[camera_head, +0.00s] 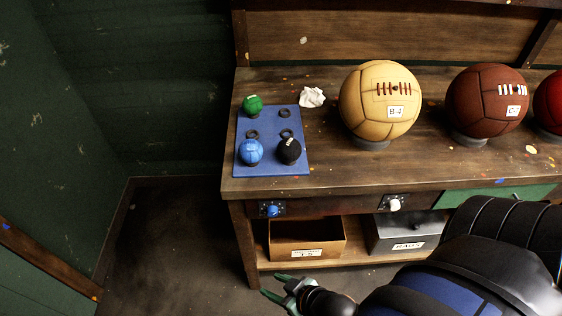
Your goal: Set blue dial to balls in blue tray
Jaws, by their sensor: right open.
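The blue tray (270,122) lies flat at the left end of the workbench. Three small balls are on it: a green ball (253,104) at the back left, a blue ball (250,152) at the front left and a black ball (289,151) at the front right. Dark rings also show on the tray, and the back right one (285,113) is empty. The blue dial (272,210) is on a dark plate on the bench's front edge; its setting is too small to read. My right gripper (273,286) is open and empty, below and apart from the blue dial. My left gripper is not in view.
A white dial (396,204) sits right of the blue one. A tan ball (380,103), a brown ball (487,100) and a red ball stand on the bench, near crumpled paper (312,97). A cardboard box (306,240) and grey box (403,233) are on the lower shelf. Floor at left is clear.

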